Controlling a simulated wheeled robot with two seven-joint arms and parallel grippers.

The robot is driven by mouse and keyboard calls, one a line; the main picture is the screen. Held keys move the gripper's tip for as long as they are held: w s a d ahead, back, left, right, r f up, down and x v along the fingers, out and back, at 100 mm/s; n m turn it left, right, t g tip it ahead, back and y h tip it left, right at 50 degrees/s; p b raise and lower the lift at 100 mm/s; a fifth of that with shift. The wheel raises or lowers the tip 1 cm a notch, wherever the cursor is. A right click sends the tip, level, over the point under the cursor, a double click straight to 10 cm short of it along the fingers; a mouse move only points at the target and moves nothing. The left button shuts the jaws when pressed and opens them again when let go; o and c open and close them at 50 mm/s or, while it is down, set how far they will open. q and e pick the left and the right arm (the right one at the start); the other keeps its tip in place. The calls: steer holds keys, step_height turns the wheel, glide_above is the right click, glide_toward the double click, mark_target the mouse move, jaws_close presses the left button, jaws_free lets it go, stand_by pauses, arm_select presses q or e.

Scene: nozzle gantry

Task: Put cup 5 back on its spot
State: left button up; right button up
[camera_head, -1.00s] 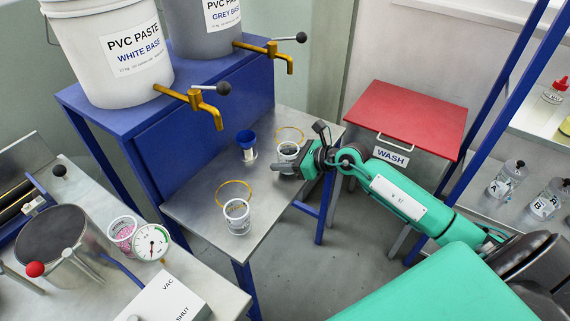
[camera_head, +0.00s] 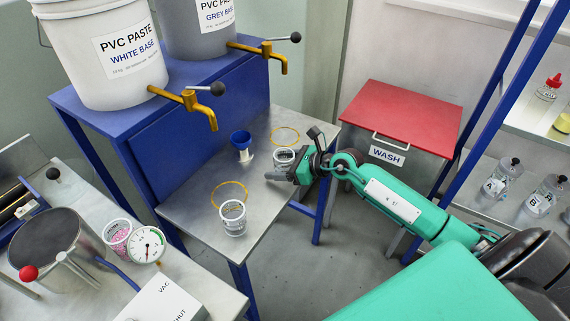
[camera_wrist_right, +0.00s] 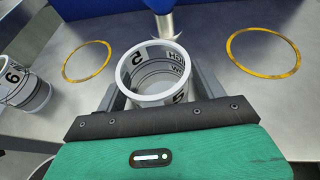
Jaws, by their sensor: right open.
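Cup 5 (camera_head: 284,155) is a clear cup with a pale rim and printed bands. It stands upright on the steel table, and the wrist view shows it with its "5" label (camera_wrist_right: 138,58). My right gripper (camera_head: 274,171) is open, with its fingers on either side of the cup (camera_wrist_right: 153,85); I cannot tell whether they touch it. A yellow ring (camera_head: 270,136) lies bare just behind the cup, to its right in the wrist view (camera_wrist_right: 228,48). A second bare yellow ring (camera_head: 232,182) lies nearer, to the left in the wrist view (camera_wrist_right: 63,66). My left gripper is out of view.
Cup 6 (camera_head: 233,222) stands beside the nearer ring. Brass taps (camera_head: 200,104) overhang from the paste buckets. A red-topped wash stand (camera_head: 401,113) is right of the table.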

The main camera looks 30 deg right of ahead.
steer(key=shift+r, duration=0.15)
steer(key=v, duration=0.4)
steer(key=shift+f, duration=0.25)
steer(key=shift+b+v, duration=0.5)
steer(key=shift+v, duration=3.55)
steer(key=s+d+f+m+t+h, duration=0.15)
steer(key=f+m+h, duration=0.25)
steer(key=f+m, duration=0.55)
steer(key=s+f+m+h, duration=0.2)
steer(key=f+m+h, duration=0.3)
steer(key=m, duration=0.7)
steer(key=s+d+f+m+t+h, duration=0.1)
steer(key=s+f+m+h, duration=0.1)
steer(key=f+m, duration=0.75)
arm_select(q)
steer(key=r, duration=0.1)
steer(key=w+r, duration=0.1)
steer(key=shift+d+r, duration=0.2)
steer(key=shift+r, duration=0.15)
arm_select(e)
steer(key=s+a+f+m+g+y, duration=0.3)
steer(key=s+a+f+m+g, duration=0.7)
steer(key=s+a+f, duration=0.5)
steer(key=s+a+g, duration=0.1)
steer(key=s+a, duration=0.1)
steer(key=s, duration=0.1)
steer(key=shift+s+m, duration=0.25)
steer(key=shift+m, duration=0.15)
